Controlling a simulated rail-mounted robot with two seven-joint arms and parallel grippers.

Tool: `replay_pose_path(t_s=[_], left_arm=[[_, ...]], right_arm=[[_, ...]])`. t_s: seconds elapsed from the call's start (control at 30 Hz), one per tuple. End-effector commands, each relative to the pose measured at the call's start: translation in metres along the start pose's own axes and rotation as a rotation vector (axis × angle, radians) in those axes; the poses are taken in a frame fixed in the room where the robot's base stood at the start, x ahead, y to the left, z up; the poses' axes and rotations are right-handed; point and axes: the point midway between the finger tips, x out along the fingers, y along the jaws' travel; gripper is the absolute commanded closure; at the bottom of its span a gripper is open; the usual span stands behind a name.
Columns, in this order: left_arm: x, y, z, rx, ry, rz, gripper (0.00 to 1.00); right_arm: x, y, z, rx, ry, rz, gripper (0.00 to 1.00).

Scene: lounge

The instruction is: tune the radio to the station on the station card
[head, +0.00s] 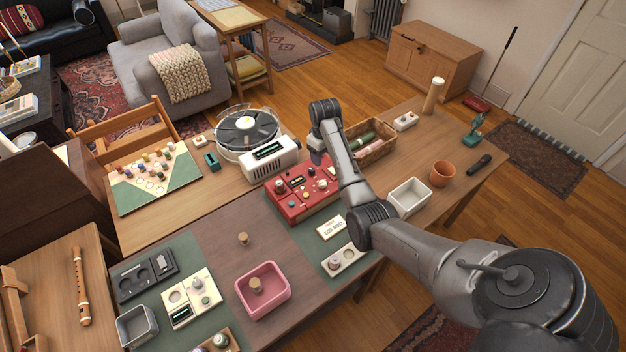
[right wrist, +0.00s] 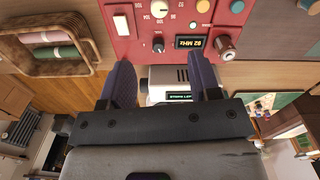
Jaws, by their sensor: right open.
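The red radio (head: 284,208) sits on the table in the middle of the head view. In the right wrist view the red panel (right wrist: 130,48) shows a round white number dial (right wrist: 159,8), a small black knob (right wrist: 158,45), a brown and silver knob (right wrist: 225,47) and a display (right wrist: 190,42) reading 92 MHz. My right gripper (head: 318,160) is over the radio's far side. Its two fingers (right wrist: 163,82) are apart with nothing between them. My left gripper is out of view.
A wicker basket (head: 377,147) stands to the right, then a white tray (head: 408,197) and a clay pot (head: 443,173). A pink bin (head: 263,291) stands front left.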

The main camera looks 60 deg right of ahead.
Motion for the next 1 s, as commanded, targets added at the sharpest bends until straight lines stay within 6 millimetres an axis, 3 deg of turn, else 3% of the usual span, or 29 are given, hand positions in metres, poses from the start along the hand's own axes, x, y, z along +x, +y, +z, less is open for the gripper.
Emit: replay_pose_path(t_s=[0.17, 0.7, 1.0], left_arm=[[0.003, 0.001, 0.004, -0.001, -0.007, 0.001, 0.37], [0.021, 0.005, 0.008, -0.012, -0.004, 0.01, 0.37], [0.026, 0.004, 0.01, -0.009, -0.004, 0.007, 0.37]], right_arm=[[0.014, -0.001, 0.0, -0.034, -0.003, -0.002, 0.43], [0.108, -0.001, 0.001, -0.032, -0.002, -0.001, 0.43], [0.134, -0.001, 0.0, -0.032, 0.001, 0.001, 0.43]])
